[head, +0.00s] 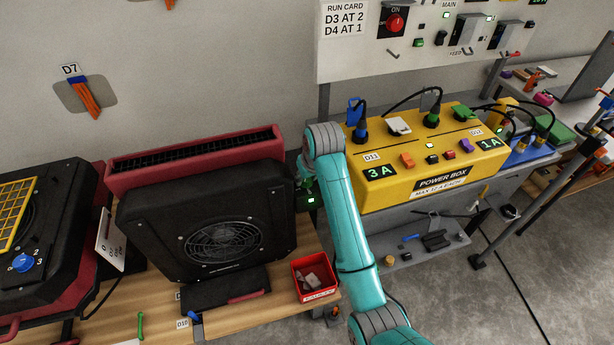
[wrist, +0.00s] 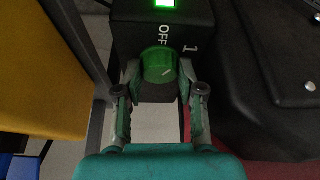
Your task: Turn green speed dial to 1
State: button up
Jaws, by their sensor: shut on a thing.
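The green speed dial (wrist: 158,68) is on a black control box (wrist: 120,22) in the wrist view, with the labels OFF and 1 above it. A short pale mark on the dial slants to the upper right, roughly toward the 1; I cannot tell whether it lines up exactly. My gripper (wrist: 159,76) is shut on the dial, one finger on each side. In the head view the dial is hidden by my arm; a lit green indicator (head: 311,200) shows beside it, at the right edge of the black blower (head: 175,215).
A yellow power box (head: 350,195) reading 3A and 1A stands to the right of my arm. A red bin (head: 298,285) sits on the wooden bench below. Another blower with a blue dial (head: 22,262) is at the left. The run card (head: 345,18) reads D3 at 2, D4 at 1.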

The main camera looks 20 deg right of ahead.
jog(key=shift+m+h, duration=0.3)
jog(key=shift+m, duration=0.3)
jog(key=o, duration=1.1)
jog(key=shift+o, duration=0.2)
